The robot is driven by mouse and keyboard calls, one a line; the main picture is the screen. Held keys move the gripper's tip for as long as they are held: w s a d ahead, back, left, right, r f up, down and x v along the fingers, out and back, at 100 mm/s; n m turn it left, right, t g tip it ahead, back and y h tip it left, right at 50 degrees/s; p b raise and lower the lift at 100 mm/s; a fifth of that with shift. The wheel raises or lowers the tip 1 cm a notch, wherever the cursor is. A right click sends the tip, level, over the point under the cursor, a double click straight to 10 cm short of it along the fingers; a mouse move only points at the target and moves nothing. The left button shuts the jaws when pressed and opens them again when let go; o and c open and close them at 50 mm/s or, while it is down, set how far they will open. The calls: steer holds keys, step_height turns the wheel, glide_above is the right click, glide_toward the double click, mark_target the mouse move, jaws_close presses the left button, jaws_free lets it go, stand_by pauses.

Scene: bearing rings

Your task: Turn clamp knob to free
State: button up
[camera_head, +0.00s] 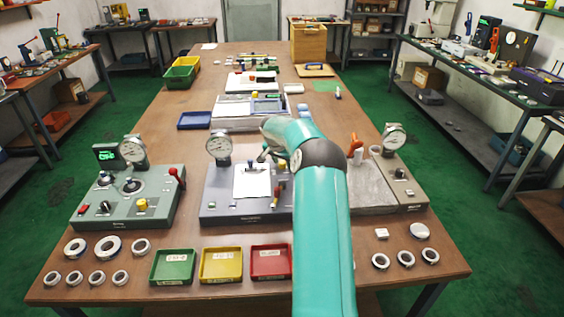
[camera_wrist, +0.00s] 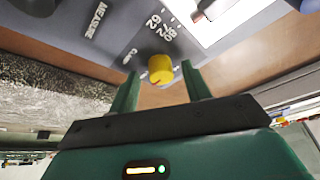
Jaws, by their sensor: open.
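A yellow knob (camera_wrist: 161,69) with a dark mark on its face sits on a grey panel (camera_wrist: 100,32) in the wrist view. My gripper (camera_wrist: 159,82) is open, with one green finger on each side of the knob and a gap to each. I cannot tell how far the fingertips are from the panel. In the head view my teal arm reaches over the middle grey fixture (camera_head: 222,208) and hides part of it; I cannot surely pick out the same knob there.
The fixture carries a dial gauge (camera_head: 218,146) and a white sheet (camera_head: 252,181). A grey console (camera_head: 120,207) stands to the left, and another gauge (camera_head: 394,137) to the right. Green, yellow and red trays (camera_head: 271,263) and several rings line the front of the wooden table (camera_head: 210,290).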

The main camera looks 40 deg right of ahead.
steer(key=shift+c, duration=0.2)
steer(key=c, duration=0.9)
steer(key=shift+c, duration=0.2)
steer(key=shift+n, duration=0.4)
steer(key=n+t, duration=0.1)
steer(key=n, duration=0.2)
steer(key=shift+s+n+t+y, duration=0.1)
steer(key=shift+n+t+y, duration=0.2)
steer(key=shift+y, duration=0.1)
steer(key=n, duration=0.2)
steer(key=n+t+y, duration=0.1)
steer(key=n, duration=0.1)
steer(key=shift+d+n+y, duration=0.2)
steer(key=shift+n+y, duration=0.1)
steer(key=n+y, duration=0.1)
steer(key=n, duration=0.3)
steer(key=shift+d+y, duration=0.1)
steer(key=shift+y, duration=0.3)
steer(key=n, duration=0.2)
steer(key=n+y, duration=0.1)
steer(key=n, duration=0.1)
steer(key=shift+d+n+y, duration=0.1)
steer(key=shift+n+y, duration=0.2)
steer(key=shift+n, duration=0.3)
